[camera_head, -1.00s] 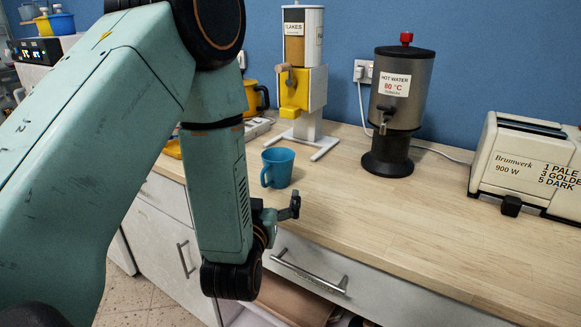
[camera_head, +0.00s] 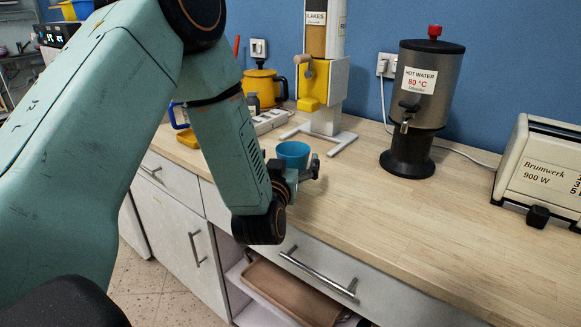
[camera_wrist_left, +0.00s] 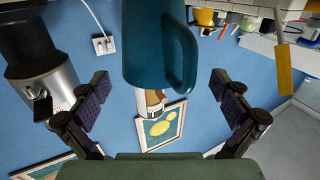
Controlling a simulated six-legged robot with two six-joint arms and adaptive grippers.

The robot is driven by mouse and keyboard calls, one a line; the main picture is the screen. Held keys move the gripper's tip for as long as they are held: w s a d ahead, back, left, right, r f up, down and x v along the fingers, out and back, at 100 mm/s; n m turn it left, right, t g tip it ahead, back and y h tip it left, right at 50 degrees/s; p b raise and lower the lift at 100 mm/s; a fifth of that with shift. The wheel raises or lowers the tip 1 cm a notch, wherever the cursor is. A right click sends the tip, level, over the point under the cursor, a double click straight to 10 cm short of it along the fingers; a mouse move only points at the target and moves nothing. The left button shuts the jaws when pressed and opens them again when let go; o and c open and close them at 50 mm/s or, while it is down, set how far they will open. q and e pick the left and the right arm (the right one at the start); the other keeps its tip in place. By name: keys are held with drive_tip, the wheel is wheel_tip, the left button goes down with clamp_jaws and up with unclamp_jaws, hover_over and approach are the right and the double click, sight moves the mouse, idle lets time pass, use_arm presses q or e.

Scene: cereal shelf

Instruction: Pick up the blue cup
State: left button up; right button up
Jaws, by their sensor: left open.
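The blue cup (camera_head: 293,154) stands on the wooden counter (camera_head: 430,222), partly hidden behind my left gripper (camera_head: 302,174) in the head view. In the left wrist view the cup (camera_wrist_left: 153,50) is large at top centre, with its handle (camera_wrist_left: 183,48) on the right. The open fingers of my left gripper (camera_wrist_left: 162,100) spread to either side of the cup's lower part in that view. No grip on the cup shows, and I cannot tell whether a finger touches it. My right gripper is not in view.
A cereal dispenser (camera_head: 322,80) stands behind the cup. A hot water urn (camera_head: 413,105) and a toaster (camera_head: 545,170) stand to the right. A yellow pot (camera_head: 262,86) is at the back left. Drawers with bar handles (camera_head: 318,273) line the counter front.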

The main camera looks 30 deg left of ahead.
use_arm(q)
drive_tip(key=shift+w+d, duration=0.1)
drive_tip(key=shift+w, duration=0.25)
drive_tip(key=shift+d+r, duration=0.15)
drive_tip(key=shift+d, duration=0.05)
drive_tip(key=shift+a, duration=0.1)
drive_tip(key=shift+a, duration=0.2)
drive_tip(key=c, duration=0.3)
drive_tip(key=shift+d, duration=0.25)
drive_tip(key=c, duration=0.5)
drive_tip(key=shift+a, duration=0.2)
drive_tip(key=c, duration=0.4)
drive_tip(key=shift+d, duration=0.15)
drive_tip(key=shift+c, duration=1.1)
